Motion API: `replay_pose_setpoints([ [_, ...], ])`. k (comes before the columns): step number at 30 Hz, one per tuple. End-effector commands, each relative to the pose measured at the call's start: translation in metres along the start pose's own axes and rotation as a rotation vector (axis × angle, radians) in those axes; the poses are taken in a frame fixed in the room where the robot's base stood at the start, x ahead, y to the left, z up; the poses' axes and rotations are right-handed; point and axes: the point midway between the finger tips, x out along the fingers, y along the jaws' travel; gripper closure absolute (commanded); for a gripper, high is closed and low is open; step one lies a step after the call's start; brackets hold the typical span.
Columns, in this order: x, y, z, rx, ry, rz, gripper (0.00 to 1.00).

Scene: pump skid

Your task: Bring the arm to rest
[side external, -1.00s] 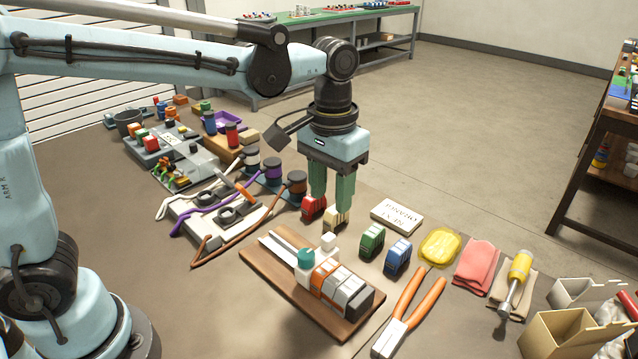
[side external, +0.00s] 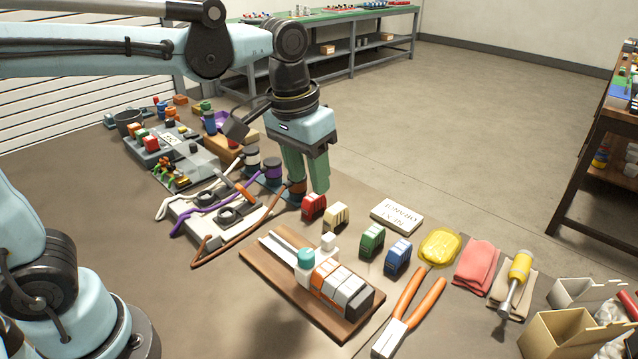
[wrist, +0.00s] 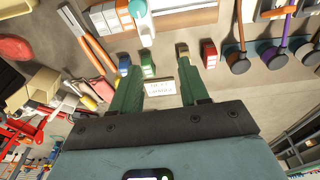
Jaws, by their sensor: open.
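My gripper (side external: 305,178) is open and empty, with two green fingers pointing down. It hangs above the table, just behind the red block (side external: 314,206) and the cream block (side external: 335,215) in the side view. In the wrist view the gripper (wrist: 158,75) shows its fingers apart with nothing between them. Beyond the fingertips lie the green block (wrist: 147,66), the cream block (wrist: 183,50), the red block (wrist: 209,54) and a white sign (wrist: 159,88).
A wooden board (side external: 262,266) carries a rail with white and orange blocks. Cable spools (side external: 272,172) and a grey fixture (side external: 215,215) stand left of my gripper.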

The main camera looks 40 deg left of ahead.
Motion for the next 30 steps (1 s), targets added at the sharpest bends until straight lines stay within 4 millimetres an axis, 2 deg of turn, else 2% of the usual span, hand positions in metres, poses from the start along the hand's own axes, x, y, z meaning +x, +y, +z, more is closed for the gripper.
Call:
replay_pose_setpoints([
  [1,0.001,-0.011,0.009,-0.005,0.043,0.004,0.55],
  [6,0.008,-0.038,0.031,-0.003,0.194,0.009,0.55],
  [15,0.029,-0.072,0.063,0.006,0.415,-0.020,0.55],
  [21,0.036,-0.079,0.070,0.010,0.469,-0.033,0.55],
  [30,0.036,-0.079,0.070,0.011,0.472,-0.033,0.55],
])
